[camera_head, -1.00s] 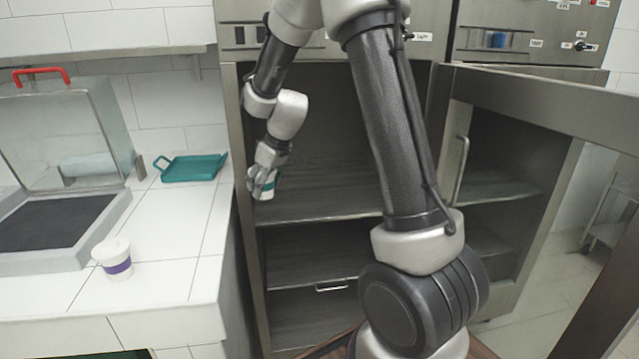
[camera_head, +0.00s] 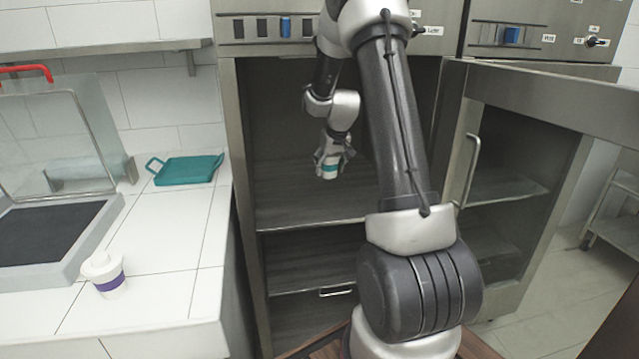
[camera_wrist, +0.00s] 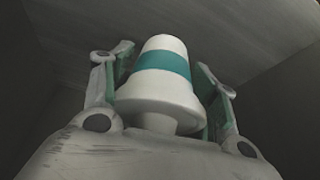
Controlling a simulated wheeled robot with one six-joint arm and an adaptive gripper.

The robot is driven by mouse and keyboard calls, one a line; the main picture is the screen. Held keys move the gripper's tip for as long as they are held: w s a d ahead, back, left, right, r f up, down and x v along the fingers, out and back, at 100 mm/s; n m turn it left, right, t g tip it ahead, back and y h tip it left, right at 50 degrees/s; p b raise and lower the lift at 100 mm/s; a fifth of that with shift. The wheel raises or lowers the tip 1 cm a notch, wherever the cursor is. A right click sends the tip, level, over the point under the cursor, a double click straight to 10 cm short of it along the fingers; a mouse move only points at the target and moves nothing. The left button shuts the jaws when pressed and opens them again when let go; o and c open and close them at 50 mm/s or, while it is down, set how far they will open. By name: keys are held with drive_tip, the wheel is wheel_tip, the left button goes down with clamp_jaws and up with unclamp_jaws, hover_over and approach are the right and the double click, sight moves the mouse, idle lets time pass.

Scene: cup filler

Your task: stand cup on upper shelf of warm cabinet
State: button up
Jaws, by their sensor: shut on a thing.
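A white cup with a teal band (camera_head: 329,171) is held in my gripper (camera_head: 330,160), inside the open warm cabinet above its upper shelf (camera_head: 305,213). In the wrist view the cup (camera_wrist: 165,62) sits between the two fingers of my gripper (camera_wrist: 162,85), which are closed on its sides. The cup looks about upright in the head view. Whether its base touches the shelf is hard to tell; a gap seems to show between it and the shelf's front edge.
The cabinet door (camera_head: 545,110) stands open at the right. A lower shelf (camera_head: 310,270) lies below. On the white counter at the left are a teal tray (camera_head: 187,170), a white cup with a purple band (camera_head: 104,274) and a clear-lidded box (camera_head: 60,230). The upper shelf around the cup looks clear.

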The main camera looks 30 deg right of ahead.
drive_tip(key=f, duration=1)
drive_tip(key=shift+d, duration=0.3)
drive_tip(key=o, duration=1.2)
drive_tip(key=shift+f, duration=0.15)
